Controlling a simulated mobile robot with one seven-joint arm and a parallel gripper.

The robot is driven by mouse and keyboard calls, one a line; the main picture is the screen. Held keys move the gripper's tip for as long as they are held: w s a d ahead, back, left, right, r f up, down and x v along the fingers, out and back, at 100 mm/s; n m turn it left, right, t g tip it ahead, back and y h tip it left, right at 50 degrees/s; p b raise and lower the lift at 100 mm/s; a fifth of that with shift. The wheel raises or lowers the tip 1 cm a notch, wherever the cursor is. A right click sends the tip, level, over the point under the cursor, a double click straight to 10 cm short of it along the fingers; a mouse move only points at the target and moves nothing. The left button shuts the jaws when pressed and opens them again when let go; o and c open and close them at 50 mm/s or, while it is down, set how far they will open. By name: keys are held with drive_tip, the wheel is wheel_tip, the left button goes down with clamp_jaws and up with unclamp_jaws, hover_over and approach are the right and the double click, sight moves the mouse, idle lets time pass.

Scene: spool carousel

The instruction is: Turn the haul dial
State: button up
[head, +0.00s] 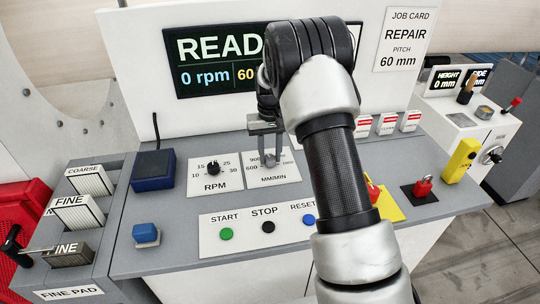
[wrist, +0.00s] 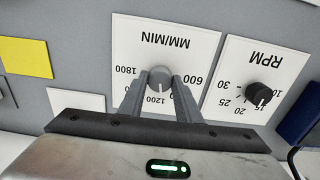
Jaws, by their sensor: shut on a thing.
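The haul dial is taken to be the grey knob (wrist: 160,77) on the white MM/MIN plate (wrist: 190,45), which shows upside down in the wrist view. Numbers 600, 1200 and 1800 are readable around it. My gripper (wrist: 159,92) has one finger on each side of the knob and is shut on it. A mark on the knob seems to face the 1200 side, but the exact setting is hard to read. In the head view my gripper (head: 270,157) reaches down onto the MM/MIN plate (head: 262,182), and its fingers hide most of the knob.
The black RPM dial (head: 213,167) is close by on the left. START (head: 227,234), STOP (head: 268,227) and RESET (head: 309,220) buttons lie in front. A blue box (head: 153,170) stands farther left. The display (head: 205,60) behind is partly covered by my arm.

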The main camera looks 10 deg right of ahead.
sight(270, 157)
drive_tip(key=shift+m, duration=1.2)
drive_tip(key=o, duration=1.1)
drive_tip(key=shift+c, duration=0.2)
drive_tip(key=shift+r, duration=0.1)
wheel_tip(270, 157, up, 17)
drive_tip(key=shift+r, duration=0.15)
